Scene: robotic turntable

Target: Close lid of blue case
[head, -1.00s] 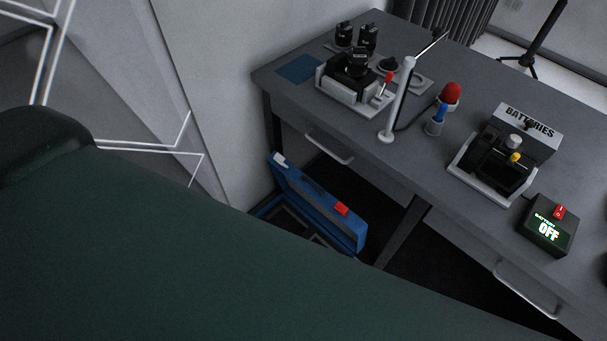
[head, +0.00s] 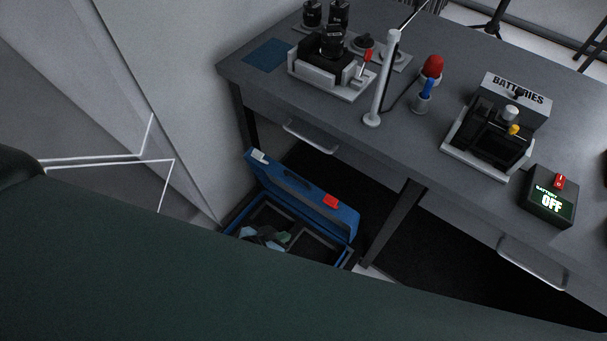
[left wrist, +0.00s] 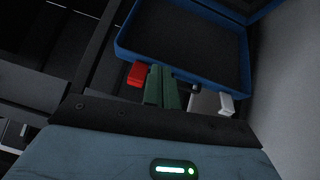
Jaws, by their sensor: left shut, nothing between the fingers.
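The blue case (head: 345,238) stands open on the floor under the front edge of the desk. Its lid (head: 300,190) is raised, with a red latch (head: 331,201) and a white latch (head: 258,157) near its upper edge. In the left wrist view the lid (left wrist: 123,48) shows its dark inside, with the red latch (left wrist: 137,74) and white latch (left wrist: 226,104) either side of my fingers. My left gripper (head: 284,238) is over the open case, in front of the lid; its green fingers (left wrist: 160,72) are shut and empty. I cannot tell whether they touch the lid. My right gripper is not in view.
The grey desk (head: 400,150) overhangs behind the case, with drawer handles (head: 310,137) and a leg (head: 392,225) close by. A pale wall (head: 170,70) stands at the left. Devices and a battery box (head: 515,90) sit on the desk. My dark green arm covers the lower picture.

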